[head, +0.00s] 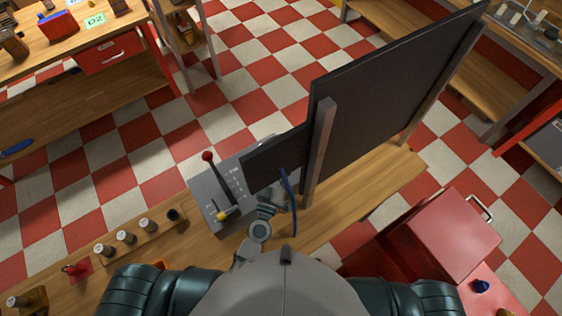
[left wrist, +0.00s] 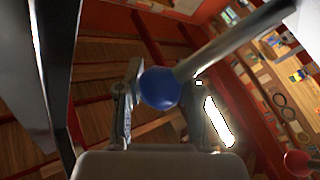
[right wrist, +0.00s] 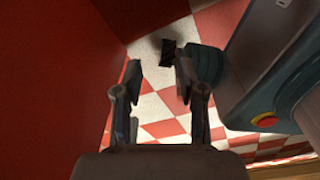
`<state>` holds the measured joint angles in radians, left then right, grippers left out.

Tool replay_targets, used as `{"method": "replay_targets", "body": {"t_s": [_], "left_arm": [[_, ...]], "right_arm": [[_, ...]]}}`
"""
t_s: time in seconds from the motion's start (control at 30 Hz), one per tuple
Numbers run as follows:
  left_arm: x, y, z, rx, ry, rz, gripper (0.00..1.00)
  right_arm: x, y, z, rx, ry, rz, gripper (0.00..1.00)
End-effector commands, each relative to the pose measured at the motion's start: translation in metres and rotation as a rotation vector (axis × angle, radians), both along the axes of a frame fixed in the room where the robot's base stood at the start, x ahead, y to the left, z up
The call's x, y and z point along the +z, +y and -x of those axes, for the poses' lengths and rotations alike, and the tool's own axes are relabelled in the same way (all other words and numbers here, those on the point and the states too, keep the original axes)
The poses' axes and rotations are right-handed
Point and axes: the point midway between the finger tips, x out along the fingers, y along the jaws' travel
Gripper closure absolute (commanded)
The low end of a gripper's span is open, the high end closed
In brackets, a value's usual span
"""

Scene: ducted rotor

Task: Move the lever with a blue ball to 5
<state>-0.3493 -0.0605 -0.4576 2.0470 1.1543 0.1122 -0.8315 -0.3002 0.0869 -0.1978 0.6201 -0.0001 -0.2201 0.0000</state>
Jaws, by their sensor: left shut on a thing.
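The blue ball (left wrist: 161,88) sits on the end of a metal lever rod (left wrist: 228,42) in the left wrist view. My left gripper (left wrist: 158,95) is shut on it, one finger on each side. In the head view my left gripper (head: 268,203) is at the right side of the grey lever panel (head: 205,190), by the black board, and the blue ball cannot be made out. The panel also has a lever with a red ball (head: 207,156) and a yellow knob (head: 222,215). The scale marks are too small to read. My right gripper (right wrist: 156,85) is open and empty.
A large black board (head: 385,95) on posts stands right of the panel, with a blue cable (head: 290,188) hanging near my left gripper. A wooden rack with pegs (head: 126,237) lies left. A red cabinet (head: 445,235) stands at the right.

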Motion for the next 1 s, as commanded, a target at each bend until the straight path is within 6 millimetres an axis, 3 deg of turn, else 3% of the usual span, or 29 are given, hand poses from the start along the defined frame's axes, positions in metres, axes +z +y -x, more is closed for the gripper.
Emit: {"method": "replay_targets", "body": {"t_s": [0.03, 0.27, 0.33, 0.53, 0.73, 1.0], "left_arm": [[-0.021, 0.004, 0.004, 0.013, -0.001, -0.027, 1.00], [-0.025, -0.006, 0.020, 0.012, -0.086, -0.087, 1.00], [-0.026, -0.009, 0.023, 0.012, -0.108, -0.101, 1.00], [-0.030, -0.015, 0.031, 0.011, -0.154, -0.134, 1.00], [-0.031, -0.020, 0.035, 0.010, -0.177, -0.152, 1.00], [-0.031, -0.025, 0.037, 0.005, -0.183, -0.159, 1.00]], "right_arm": [[-0.015, 0.002, 0.002, -0.001, 0.004, -0.002, 0.60], [-0.040, 0.012, 0.005, -0.002, 0.016, -0.012, 0.60], [-0.032, 0.019, -0.027, -0.006, -0.010, -0.006, 0.60], [-0.022, 0.025, -0.061, -0.011, -0.023, -0.005, 0.60], [-0.016, 0.028, -0.078, -0.012, -0.030, -0.009, 0.60], [-0.014, 0.027, -0.083, -0.013, -0.031, -0.012, 0.60]]}}
